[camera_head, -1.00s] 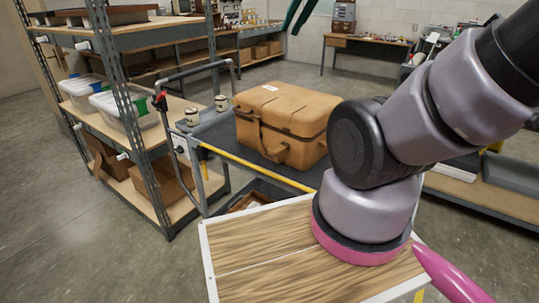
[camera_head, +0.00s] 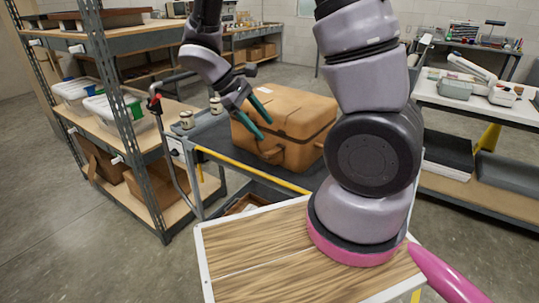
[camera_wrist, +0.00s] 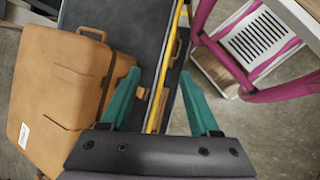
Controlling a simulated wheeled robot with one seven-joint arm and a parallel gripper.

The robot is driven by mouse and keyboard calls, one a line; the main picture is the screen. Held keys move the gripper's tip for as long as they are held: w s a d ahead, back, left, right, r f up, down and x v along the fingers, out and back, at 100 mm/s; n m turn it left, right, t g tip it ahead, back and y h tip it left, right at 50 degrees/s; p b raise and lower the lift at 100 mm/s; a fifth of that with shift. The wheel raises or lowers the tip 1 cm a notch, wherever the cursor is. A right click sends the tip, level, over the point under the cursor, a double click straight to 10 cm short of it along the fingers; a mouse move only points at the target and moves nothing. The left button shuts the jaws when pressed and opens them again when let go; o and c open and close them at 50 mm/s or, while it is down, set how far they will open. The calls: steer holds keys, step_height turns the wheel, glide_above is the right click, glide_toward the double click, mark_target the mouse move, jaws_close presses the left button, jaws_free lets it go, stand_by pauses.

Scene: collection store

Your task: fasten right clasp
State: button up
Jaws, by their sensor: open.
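The tan hard case (camera_head: 300,112) stands closed on the dark top of a cart. It also shows at the left of the wrist view (camera_wrist: 60,85). Its front handle (camera_head: 272,155) hangs below the fingers in the head view. I cannot make out the right clasp clearly; a small tan part (camera_wrist: 141,92) shows between the fingers in the wrist view, but I cannot tell if it is a clasp. My gripper (camera_head: 262,128) is open, its two green fingers apart and empty, in front of the case's left front in the head view. The fingers hide part of that front.
The cart's yellow front edge (camera_head: 240,164) runs below the case. Shelving with bins (camera_head: 120,108) is at left, and a white-topped bench (camera_head: 480,103) at right.

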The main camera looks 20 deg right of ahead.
step_height(320, 180, down, 9)
steer(key=w+a+n+t+h, duration=0.1)
steer(key=n+t+h, duration=0.2)
steer(key=n+h, duration=0.35)
steer(key=n+t+h, duration=0.2)
steer(key=n+t, duration=0.6)
steer(key=n, duration=0.2)
glide_toward(264, 158)
steer(key=x, duration=1.2)
steer(key=shift+w+d, duration=0.2)
steer(key=shift+d, duration=0.15)
jaws_close()
